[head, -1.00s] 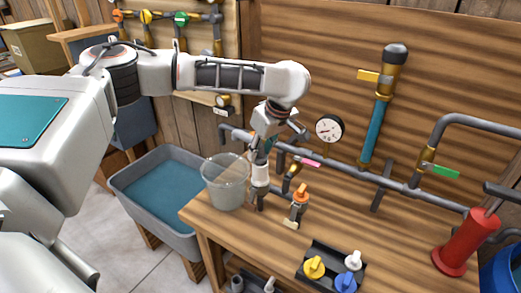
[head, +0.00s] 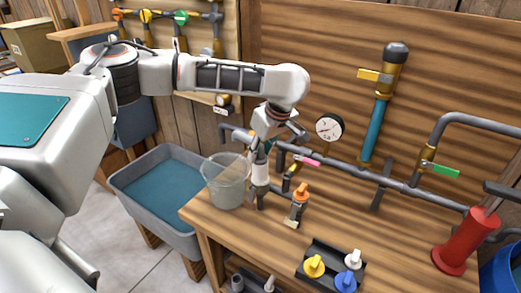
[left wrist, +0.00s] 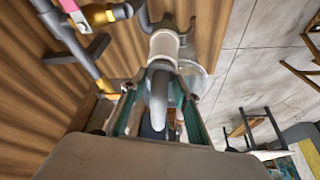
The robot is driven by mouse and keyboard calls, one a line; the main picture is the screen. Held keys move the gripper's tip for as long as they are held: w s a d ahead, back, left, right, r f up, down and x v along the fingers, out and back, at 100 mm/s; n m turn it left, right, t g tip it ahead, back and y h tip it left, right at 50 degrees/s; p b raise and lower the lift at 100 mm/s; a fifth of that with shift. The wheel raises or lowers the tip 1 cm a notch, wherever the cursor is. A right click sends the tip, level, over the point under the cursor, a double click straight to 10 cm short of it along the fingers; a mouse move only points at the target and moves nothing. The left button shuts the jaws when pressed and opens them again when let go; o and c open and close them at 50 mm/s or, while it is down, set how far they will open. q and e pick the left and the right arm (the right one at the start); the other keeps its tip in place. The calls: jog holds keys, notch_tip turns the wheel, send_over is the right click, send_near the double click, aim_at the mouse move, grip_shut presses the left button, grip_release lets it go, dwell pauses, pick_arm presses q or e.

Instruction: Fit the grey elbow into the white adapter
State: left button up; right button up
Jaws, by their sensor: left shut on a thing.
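The grey elbow (left wrist: 159,82) is a curved pipe piece between the teal-padded fingers of my left gripper (left wrist: 157,108), which is shut on it. The white adapter (left wrist: 165,44) is a short pale sleeve just beyond the elbow in the left wrist view. The elbow's far end meets or overlaps the adapter's near edge there; I cannot tell how deep it sits. In the head view my left gripper (head: 265,146) is right above the upright adapter (head: 261,173), at the bench's left end. The elbow is mostly hidden there. My right gripper is out of view.
A clear bucket (head: 226,182) stands close left of the adapter. An orange-handled valve (head: 300,200) is close on its right. Grey wall piping (head: 345,172) with a gauge (head: 329,128) runs behind. A water tub (head: 125,191) is left of the bench. The bench middle (head: 375,225) is clear.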

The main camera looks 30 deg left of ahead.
pick_arm(q)
jog(key=shift+f, duration=0.2)
jog(key=o, duration=1.3)
jog(key=shift+c, duration=0.2)
jog(key=v, duration=1.2)
jog(key=shift+s, duration=0.1)
